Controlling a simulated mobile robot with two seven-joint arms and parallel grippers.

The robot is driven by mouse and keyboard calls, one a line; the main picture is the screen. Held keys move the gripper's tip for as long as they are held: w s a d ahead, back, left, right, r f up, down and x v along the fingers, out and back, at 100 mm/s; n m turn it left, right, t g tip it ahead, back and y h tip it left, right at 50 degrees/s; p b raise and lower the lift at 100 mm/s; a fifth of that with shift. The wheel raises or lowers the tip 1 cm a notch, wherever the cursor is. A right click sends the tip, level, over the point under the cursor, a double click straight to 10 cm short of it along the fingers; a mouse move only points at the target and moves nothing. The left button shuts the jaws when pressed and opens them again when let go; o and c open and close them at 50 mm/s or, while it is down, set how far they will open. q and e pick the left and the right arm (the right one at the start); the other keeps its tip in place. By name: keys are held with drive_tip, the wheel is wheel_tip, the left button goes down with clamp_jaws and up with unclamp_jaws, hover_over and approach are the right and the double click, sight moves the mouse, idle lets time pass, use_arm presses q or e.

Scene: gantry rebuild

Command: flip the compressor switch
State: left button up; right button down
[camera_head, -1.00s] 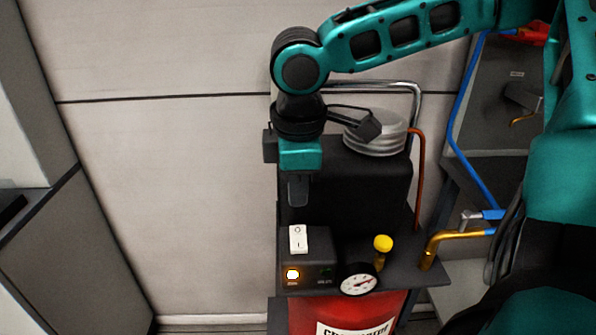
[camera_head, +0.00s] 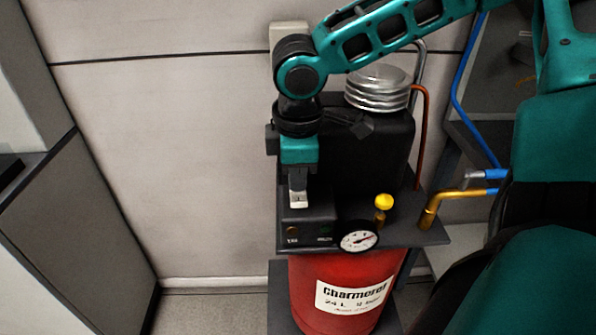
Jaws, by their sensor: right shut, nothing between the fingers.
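The compressor has a red tank (camera_head: 318,272) and a black motor housing (camera_head: 385,150). Its white rocker switch (camera_head: 299,202) is on a small dark control box (camera_head: 318,222); only its lower part shows, as my gripper hides the upper part. My right gripper (camera_head: 297,188) points down, shut and empty, with its fingertips at the switch; I cannot tell whether they touch it. The amber lamp (camera_head: 292,231) on the box's front looks dark. My left gripper is not in view.
A pressure gauge (camera_head: 360,240) and a yellow knob (camera_head: 384,202) stand right of the control box. A brass pipe (camera_head: 430,212) and a blue hose (camera_head: 462,120) are further right. A grey cabinet (camera_head: 90,220) stands left, with open floor between.

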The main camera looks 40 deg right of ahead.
drive_tip(key=shift+s+a, duration=0.15)
drive_tip(key=shift+s, duration=0.05)
drive_tip(key=shift+s+a+r, duration=0.1)
drive_tip(key=shift+s+a, duration=0.3)
drive_tip(key=shift+s, duration=0.05)
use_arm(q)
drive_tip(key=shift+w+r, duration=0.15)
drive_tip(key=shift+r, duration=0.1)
